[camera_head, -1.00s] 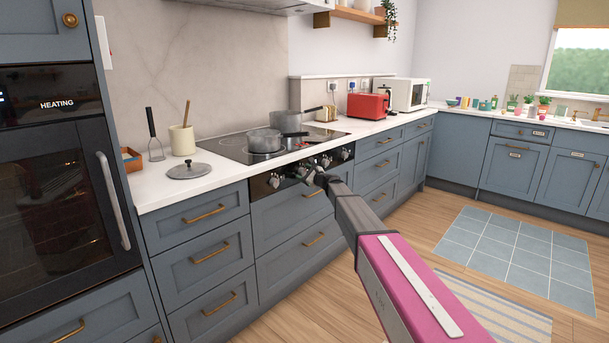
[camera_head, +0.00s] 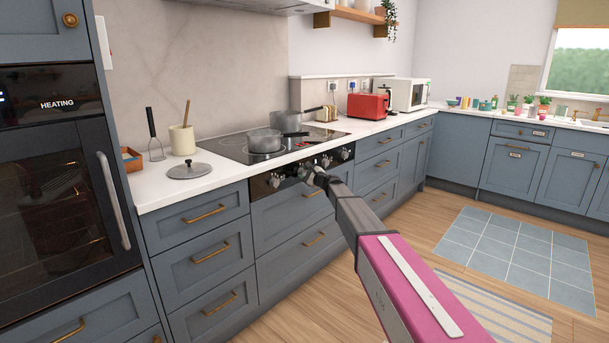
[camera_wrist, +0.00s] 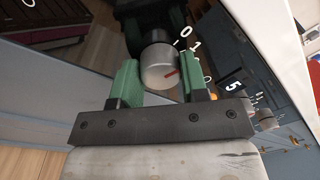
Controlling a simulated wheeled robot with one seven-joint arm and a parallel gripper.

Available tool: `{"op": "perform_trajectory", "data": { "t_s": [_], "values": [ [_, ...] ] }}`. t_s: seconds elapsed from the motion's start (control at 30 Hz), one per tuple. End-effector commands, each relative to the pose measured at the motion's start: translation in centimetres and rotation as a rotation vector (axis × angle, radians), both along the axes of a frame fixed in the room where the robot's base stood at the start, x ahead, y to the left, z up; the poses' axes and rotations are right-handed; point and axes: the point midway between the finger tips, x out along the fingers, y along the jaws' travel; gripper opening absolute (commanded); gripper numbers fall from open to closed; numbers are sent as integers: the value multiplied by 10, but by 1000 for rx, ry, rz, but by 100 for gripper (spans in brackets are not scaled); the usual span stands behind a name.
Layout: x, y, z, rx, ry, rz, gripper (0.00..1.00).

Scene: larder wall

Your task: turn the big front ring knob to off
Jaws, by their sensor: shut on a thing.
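A round silver knob (camera_wrist: 156,74) with a red line on its face is between the green fingers of my gripper (camera_wrist: 163,66) in the wrist view. My gripper is shut on the knob. Printed numbers, among them 0, 1 and 5, curve around the knob's right side; I cannot tell exactly which one the line meets. In the head view my gripper (camera_head: 317,178) is at the front of the black hob control panel (camera_head: 262,187).
A pan (camera_head: 262,143) and a pot (camera_head: 283,123) stand on the hob, handles pointing right. A lid (camera_head: 190,171) lies on the worktop left of it. More knobs (camera_head: 345,154) show on the panel. The floor (camera_head: 420,235) ahead is clear apart from mats.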

Motion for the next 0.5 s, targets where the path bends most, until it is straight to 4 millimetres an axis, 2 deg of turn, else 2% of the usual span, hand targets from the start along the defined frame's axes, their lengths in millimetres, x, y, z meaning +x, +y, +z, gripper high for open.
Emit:
{"op": "perform_trajectory", "data": {
  "t_s": [0.5],
  "values": [
    [-1, 0, -1, -164, -210, 1, 17]
  ]
}}
